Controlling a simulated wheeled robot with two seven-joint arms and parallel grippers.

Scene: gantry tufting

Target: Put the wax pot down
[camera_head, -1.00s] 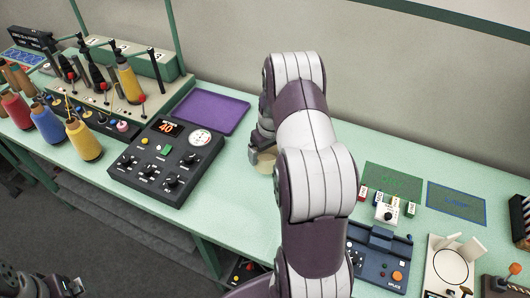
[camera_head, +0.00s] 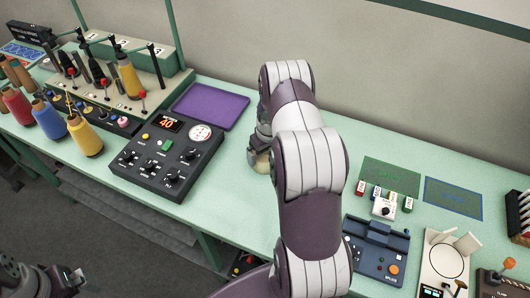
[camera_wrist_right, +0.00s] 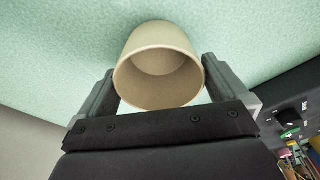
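The wax pot (camera_wrist_right: 158,88) is a plain beige cup. In the right wrist view it sits between the two fingers of my right gripper (camera_wrist_right: 160,85), which bear on its sides; its open mouth faces the camera. In the head view the pot (camera_head: 262,162) shows only partly beneath my right gripper (camera_head: 259,148), over the pale green table (camera_head: 225,200) right of the control box. I cannot tell whether its base touches the table. My left gripper (camera_head: 72,281) is at the bottom left, clear of the table; its fingers are too unclear to judge.
A dark control box (camera_head: 165,155) reading 40 and a purple tray (camera_head: 210,106) lie left of the pot. Yarn cones (camera_head: 85,136) stand farther left. Green (camera_head: 390,178) and blue (camera_head: 453,198) mats and a blue splice device (camera_head: 376,250) are at right. Table around the pot is bare.

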